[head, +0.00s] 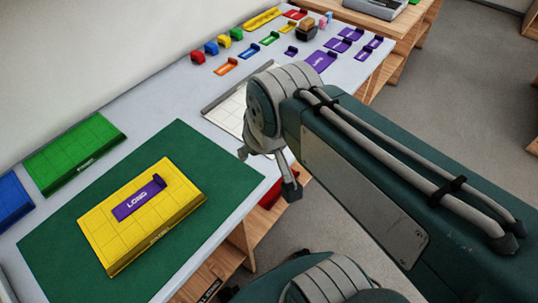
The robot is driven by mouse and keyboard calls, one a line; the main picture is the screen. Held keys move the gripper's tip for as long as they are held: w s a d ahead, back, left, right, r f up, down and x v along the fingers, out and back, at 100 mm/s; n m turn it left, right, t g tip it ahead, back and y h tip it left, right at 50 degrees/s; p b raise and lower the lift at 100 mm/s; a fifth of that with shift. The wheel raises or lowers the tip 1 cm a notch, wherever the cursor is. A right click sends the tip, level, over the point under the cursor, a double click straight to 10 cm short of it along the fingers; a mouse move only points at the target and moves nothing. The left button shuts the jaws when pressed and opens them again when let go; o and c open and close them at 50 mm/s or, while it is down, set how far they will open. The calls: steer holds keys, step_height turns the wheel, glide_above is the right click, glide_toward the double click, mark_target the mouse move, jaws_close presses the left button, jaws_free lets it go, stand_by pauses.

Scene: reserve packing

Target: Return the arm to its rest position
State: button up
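My arm crosses the right half of the head view, a dark green link with grey hoses along it. It ends at a grey rounded joint above the table's front edge. Small grey parts, one with a dark end, hang below this joint. I cannot make out my gripper's fingers clearly among them, nor whether it holds anything. These parts are right of the yellow box (185,185) and appear apart from it. The yellow box lies on a green mat (215,160), with a purple labelled piece (139,198) on its top.
The long grey table (170,108) carries a green box (75,152), a blue box (12,200) and a white gridded tray (232,109), partly hidden by my arm. Several coloured blocks and purple pieces (320,61) stand at the back. Grey floor (455,95) is open at right.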

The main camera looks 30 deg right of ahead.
steer(key=s, duration=0.1)
steer(key=s+d, duration=0.1)
steer(key=shift+s+d+f+t, duration=0.2)
steer(key=shift+s+f+t, duration=0.1)
steer(key=shift+f, duration=0.1)
